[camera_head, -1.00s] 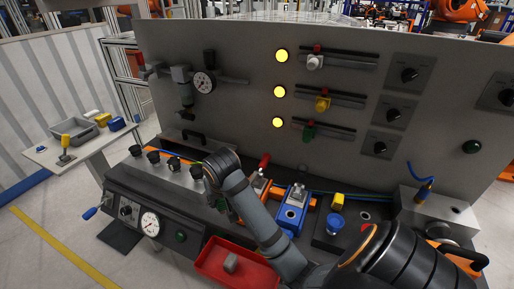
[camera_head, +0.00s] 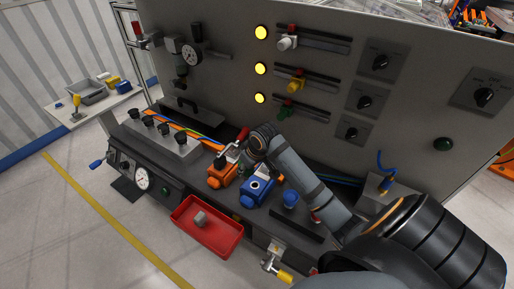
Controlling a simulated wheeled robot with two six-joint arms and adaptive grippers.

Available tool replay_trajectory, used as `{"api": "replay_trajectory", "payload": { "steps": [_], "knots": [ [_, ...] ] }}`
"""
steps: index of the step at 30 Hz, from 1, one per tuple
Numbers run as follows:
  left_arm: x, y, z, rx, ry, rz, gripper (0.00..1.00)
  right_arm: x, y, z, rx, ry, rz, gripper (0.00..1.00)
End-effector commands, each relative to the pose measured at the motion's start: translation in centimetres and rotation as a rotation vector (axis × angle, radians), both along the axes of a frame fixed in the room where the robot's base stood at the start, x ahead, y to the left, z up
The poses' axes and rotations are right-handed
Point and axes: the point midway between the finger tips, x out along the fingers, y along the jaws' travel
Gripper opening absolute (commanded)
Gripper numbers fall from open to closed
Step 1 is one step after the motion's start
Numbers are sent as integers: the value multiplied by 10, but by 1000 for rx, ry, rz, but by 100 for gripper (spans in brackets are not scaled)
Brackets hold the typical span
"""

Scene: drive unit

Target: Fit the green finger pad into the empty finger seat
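My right arm comes in from the right and reaches over the bench. Its gripper (camera_head: 243,168) points down between an orange block (camera_head: 221,176) with a red-handled clamp and a blue block (camera_head: 257,191) with a pale top plate. The fingers are small, dark and partly hidden by the wrist, so I cannot tell whether they are open or shut. A dark greenish patch shows at the fingers; I cannot tell whether it is the green finger pad. I cannot make out the empty finger seat. My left gripper is not in view.
A red tray (camera_head: 225,243) with a grey block (camera_head: 200,218) sits at the bench front. A blue button (camera_head: 290,198) stands right of the blue block. Black knobs (camera_head: 163,129) line the left. The upright panel (camera_head: 225,85) with sliders and dials closes off the back.

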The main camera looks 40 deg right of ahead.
Motion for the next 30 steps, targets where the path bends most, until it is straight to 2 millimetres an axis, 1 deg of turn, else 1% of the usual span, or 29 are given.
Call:
{"api": "replay_trajectory", "payload": {
  "steps": [1,3,4,6,10,12,14,17,20,24,26,30],
  "knots": [
    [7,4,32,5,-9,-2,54,1,-11,15,-6,8,69,0],
    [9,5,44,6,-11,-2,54,3,-19,12,-1,6,153,0],
    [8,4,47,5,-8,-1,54,4,-23,11,-2,5,178,0],
    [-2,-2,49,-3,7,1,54,5,-28,8,2,3,218,0],
    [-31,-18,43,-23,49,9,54,5,-31,3,3,1,241,0],
    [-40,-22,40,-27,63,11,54,5,-30,1,3,1,241,0],
    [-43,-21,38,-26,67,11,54,5,-30,-1,2,1,239,0],
    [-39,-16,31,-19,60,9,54,5,-30,-8,2,1,239,0],
    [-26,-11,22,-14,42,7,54,5,-30,-18,3,1,238,0],
    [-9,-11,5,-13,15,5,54,5,-30,-35,2,1,238,0],
    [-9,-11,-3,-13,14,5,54,5,-30,-42,2,1,238,0],
    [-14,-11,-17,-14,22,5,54,5,-30,-54,1,0,239,0]
  ]
}}
